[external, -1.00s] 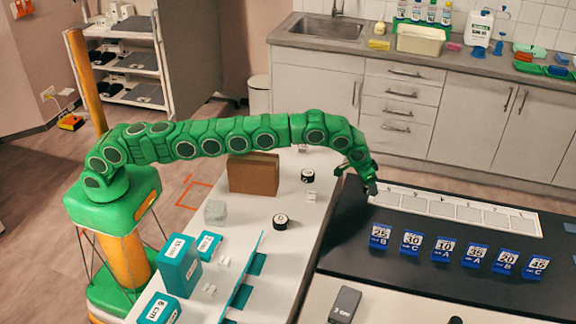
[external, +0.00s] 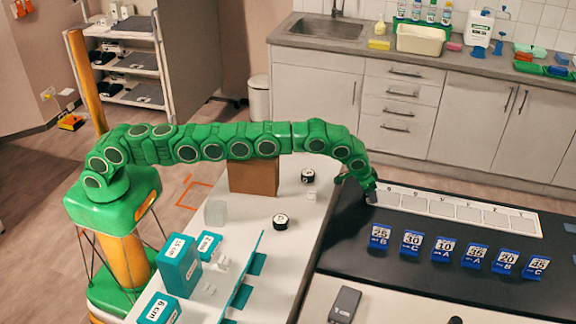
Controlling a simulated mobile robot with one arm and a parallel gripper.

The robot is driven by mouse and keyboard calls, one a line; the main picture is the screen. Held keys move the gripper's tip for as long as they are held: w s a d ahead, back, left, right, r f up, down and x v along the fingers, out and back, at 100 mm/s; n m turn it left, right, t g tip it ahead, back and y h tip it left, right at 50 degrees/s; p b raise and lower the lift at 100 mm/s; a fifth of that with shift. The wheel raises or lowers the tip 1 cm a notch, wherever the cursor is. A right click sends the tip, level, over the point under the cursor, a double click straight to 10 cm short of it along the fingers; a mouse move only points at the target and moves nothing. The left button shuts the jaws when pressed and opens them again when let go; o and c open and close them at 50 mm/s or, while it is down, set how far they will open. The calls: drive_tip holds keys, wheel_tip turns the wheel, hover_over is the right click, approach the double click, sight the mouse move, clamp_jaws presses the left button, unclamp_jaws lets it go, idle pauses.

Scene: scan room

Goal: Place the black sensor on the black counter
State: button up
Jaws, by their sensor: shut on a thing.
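Two round black pieces with white labels, one farther back (external: 308,176) and one nearer (external: 280,222), stand on the white table to the left.
A white strip with marked squares (external: 455,209) lies along the counter's back. Several blue number cards (external: 445,249) stand in front of it. A brown box (external: 254,177) and teal boxes (external: 179,263) stand on the white table (external: 262,293). The counter's left front is clear.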

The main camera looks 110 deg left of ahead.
drive_tip(key=shift+f, duration=0.15)
drive_tip(key=o, duration=1.2)
drive_tip(key=shift+s+d+r, duration=0.1)
drive_tip(key=shift+r, duration=0.65)
drive_tip(key=v, duration=1.1)
drive_tip(key=shift+s+f, duration=0.1)
drive_tip(key=shift+d, duration=0.1)
